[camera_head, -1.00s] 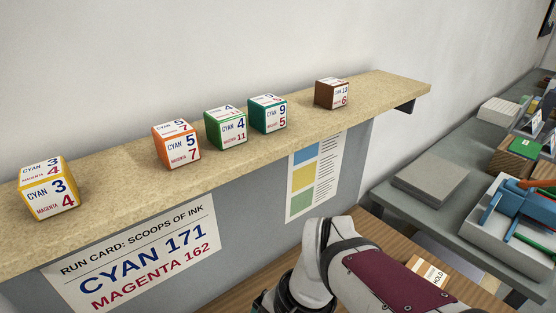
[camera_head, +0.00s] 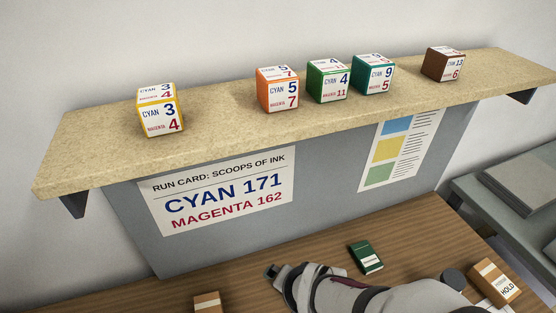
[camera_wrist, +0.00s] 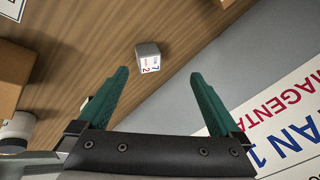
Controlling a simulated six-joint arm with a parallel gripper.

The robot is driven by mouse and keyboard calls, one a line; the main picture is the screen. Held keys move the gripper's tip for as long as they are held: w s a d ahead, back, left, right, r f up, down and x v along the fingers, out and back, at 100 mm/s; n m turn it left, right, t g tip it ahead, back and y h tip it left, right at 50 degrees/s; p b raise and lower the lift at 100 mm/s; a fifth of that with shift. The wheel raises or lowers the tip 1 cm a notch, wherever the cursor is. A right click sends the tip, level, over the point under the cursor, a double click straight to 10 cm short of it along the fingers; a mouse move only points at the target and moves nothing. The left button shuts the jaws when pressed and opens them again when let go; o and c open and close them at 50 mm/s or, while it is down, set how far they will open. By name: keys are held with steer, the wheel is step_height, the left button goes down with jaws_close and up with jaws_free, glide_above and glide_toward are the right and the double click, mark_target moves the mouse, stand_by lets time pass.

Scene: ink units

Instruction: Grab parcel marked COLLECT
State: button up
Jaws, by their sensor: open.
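A brown parcel (camera_head: 495,283) with a white label reading HOLD lies on the wooden table at the right in the head view. Another brown box (camera_head: 207,302) is partly cut off at the bottom edge, with no readable marking. No label reading COLLECT is visible. In the wrist view, a brown box (camera_wrist: 12,72) stands at the left edge, its marking not shown. My gripper (camera_wrist: 160,74) is open and empty above the table, its green fingers apart. A small grey cube (camera_wrist: 148,56) with a label reading 7 and 2 lies beyond the fingertips.
A shelf (camera_head: 220,120) carries several labelled cubes above a grey panel with a run card (camera_head: 220,190) and a colour chart (camera_head: 400,148). A dark green booklet-like item (camera_head: 366,257) lies on the table. A white round object (camera_wrist: 18,127) is left of my gripper.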

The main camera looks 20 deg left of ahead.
mark_target(208, 306)
steer(key=a+f+n+t, duration=0.1)
steer(key=a+f, duration=0.1)
steer(key=a, duration=0.1)
steer(key=s+a+f+n+t, duration=0.1)
steer(key=a+f, duration=0.1)
steer(key=a, duration=0.1)
steer(key=s+a+f+t+y, duration=0.1)
steer(key=a+f, duration=0.2)
steer(key=shift+s+a+n, duration=0.1)
steer(key=shift+a+n, duration=0.15)
steer(key=shift+n, duration=0.15)
steer(key=s+a+f+n+t, duration=0.1)
steer(key=s+a+n+t+y, duration=0.1)
steer(key=shift+s+a+f, duration=0.3)
steer(key=shift+s+f, duration=0.05)
steer(key=shift+s, duration=0.05)
steer(key=s+n+y, duration=0.1)
steer(key=s+a+n+t+y, duration=0.1)
steer(key=s+n, duration=0.1)
steer(key=s+f+n+y, duration=0.1)
steer(key=s, duration=0.1)
steer(key=shift+a, duration=0.25)
steer(key=shift+w+a+f+n, duration=0.1)
steer(key=shift+a+f+n, duration=0.1)
steer(key=shift+n, duration=0.1)
steer(key=x, duration=0.4)
steer(key=shift+w+r, duration=0.1)
steer(key=shift+w, duration=0.05)
steer(key=c, duration=1.5)
